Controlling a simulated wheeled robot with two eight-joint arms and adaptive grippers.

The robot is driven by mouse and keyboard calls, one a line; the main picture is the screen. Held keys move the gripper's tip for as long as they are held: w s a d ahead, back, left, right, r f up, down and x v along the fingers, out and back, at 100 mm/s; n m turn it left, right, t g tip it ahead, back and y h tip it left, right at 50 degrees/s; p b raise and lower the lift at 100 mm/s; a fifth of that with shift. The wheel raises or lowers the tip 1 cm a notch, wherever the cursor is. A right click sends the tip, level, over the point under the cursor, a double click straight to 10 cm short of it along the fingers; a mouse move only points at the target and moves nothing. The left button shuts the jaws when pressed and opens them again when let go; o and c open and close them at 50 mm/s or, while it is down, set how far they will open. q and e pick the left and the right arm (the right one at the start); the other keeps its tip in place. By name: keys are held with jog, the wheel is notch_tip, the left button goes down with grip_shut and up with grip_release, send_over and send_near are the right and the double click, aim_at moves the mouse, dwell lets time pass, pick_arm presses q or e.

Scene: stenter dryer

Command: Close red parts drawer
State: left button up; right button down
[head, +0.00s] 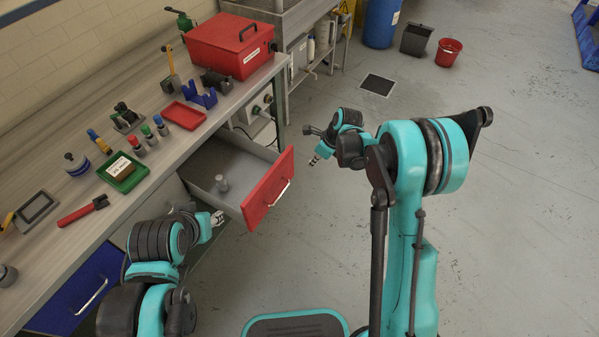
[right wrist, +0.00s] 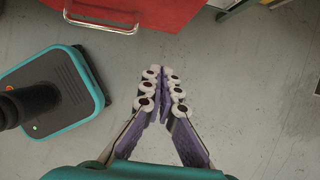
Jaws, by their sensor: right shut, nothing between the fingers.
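The red parts drawer (head: 268,189) stands pulled open from under the workbench. Its grey tray shows, with a small grey cylindrical part inside. Its metal handle (head: 279,192) is on the red front. In the right wrist view the red front and handle (right wrist: 100,24) are at the top left. My right gripper (head: 315,160) is to the right of the drawer front, apart from it. In the right wrist view its fingers (right wrist: 164,90) are together with nothing between them. My left gripper (head: 216,218) is near the drawer's lower left side, partly hidden by its arm; its fingers are too small to read.
The workbench (head: 160,165) holds a red toolbox (head: 231,45), a red tray (head: 183,115), a green tray (head: 123,171) and several small tools. A blue drawer (head: 85,291) below is shut.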

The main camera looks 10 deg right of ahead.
jog(key=w+a+f+b, duration=0.4)
jog(key=a+f, duration=0.2)
jog(key=f, duration=0.3)
jog(key=shift+w+a, duration=0.15)
jog(key=shift+w, duration=0.2)
